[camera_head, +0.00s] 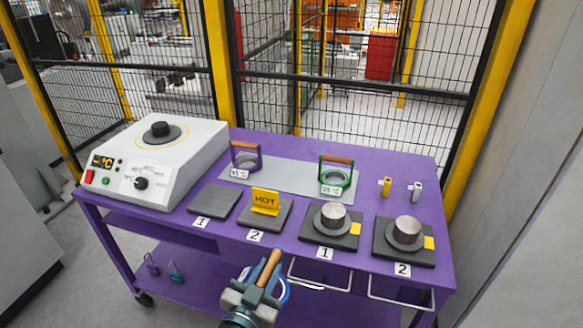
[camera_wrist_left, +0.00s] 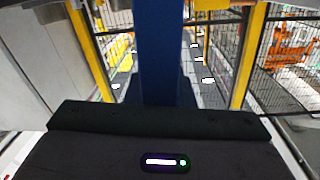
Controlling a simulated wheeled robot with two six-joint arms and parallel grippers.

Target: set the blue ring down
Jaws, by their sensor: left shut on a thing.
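The blue ring (camera_head: 284,291) has a wooden handle (camera_head: 269,267) and shows at the bottom middle of the head view. My left gripper (camera_head: 262,283) is shut on it, in front of the purple table's (camera_head: 180,230) near edge. The gripper hides much of the ring. In the left wrist view a blue upright bar (camera_wrist_left: 160,50) fills the middle; I cannot tell whether it is part of the ring. My right gripper is not in view.
On the table are a white heater (camera_head: 155,165), a purple ring (camera_head: 245,158), a green ring (camera_head: 336,177) and a yellow HOT sign (camera_head: 265,201) on a dark pad. A bare dark pad (camera_head: 214,201) lies left of it. Metal cylinders (camera_head: 333,214) stand on blocks at right.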

